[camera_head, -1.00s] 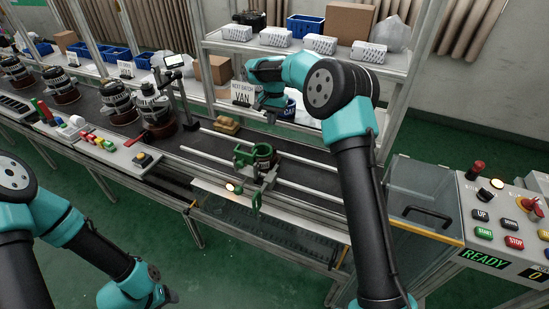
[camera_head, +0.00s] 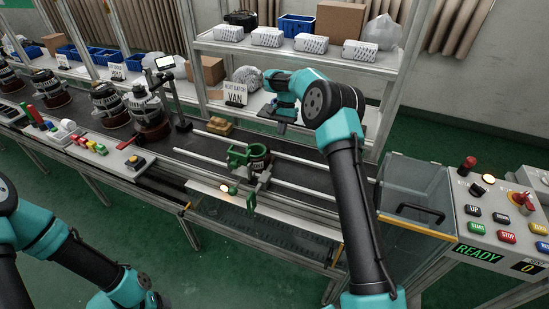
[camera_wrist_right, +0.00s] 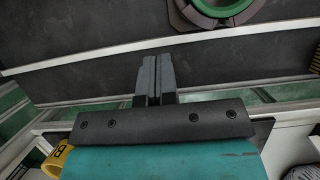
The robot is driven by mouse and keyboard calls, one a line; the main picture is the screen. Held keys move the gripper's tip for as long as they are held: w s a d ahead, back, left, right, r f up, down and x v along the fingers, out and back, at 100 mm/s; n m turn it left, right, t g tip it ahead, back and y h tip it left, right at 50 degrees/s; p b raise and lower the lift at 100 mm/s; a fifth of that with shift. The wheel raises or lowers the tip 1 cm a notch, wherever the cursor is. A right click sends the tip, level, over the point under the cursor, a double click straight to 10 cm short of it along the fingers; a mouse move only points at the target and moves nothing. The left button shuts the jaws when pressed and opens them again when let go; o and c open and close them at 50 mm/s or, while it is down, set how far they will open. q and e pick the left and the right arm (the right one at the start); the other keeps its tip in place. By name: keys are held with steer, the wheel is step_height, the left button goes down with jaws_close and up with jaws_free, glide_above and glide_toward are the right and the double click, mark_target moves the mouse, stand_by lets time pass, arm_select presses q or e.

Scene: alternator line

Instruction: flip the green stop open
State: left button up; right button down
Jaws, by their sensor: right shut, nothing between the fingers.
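A green bracket-like piece (camera_head: 238,155) stands on the rails at the middle of the line, beside a dark round part with a green ring (camera_head: 259,157). A green lever (camera_head: 251,201) hangs at the front rail by a lit lamp. I cannot tell for certain which green piece is the stop. My right gripper (camera_head: 281,128) is above and beyond the ring, apart from it. In the right wrist view its fingers (camera_wrist_right: 155,80) are shut and empty, with the green ring (camera_wrist_right: 222,8) at the top right. My left gripper (camera_head: 154,301) is at the bottom edge, its fingers unclear.
Several alternators (camera_head: 147,110) stand on the dark conveyor at left. Shelves with white baskets (camera_head: 267,37) are at the back. A control panel (camera_head: 497,222) is at right.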

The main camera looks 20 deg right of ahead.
mark_target(271, 167)
steer(key=x, duration=0.9)
steer(key=shift+s+f, duration=0.15)
steer(key=shift+f, duration=0.05)
steer(key=shift+s+a+r, duration=0.2)
steer(key=shift+s+a, duration=1.1)
steer(key=shift+a, duration=0.1)
steer(key=shift+s+a, duration=1)
steer(key=shift+d, duration=0.1)
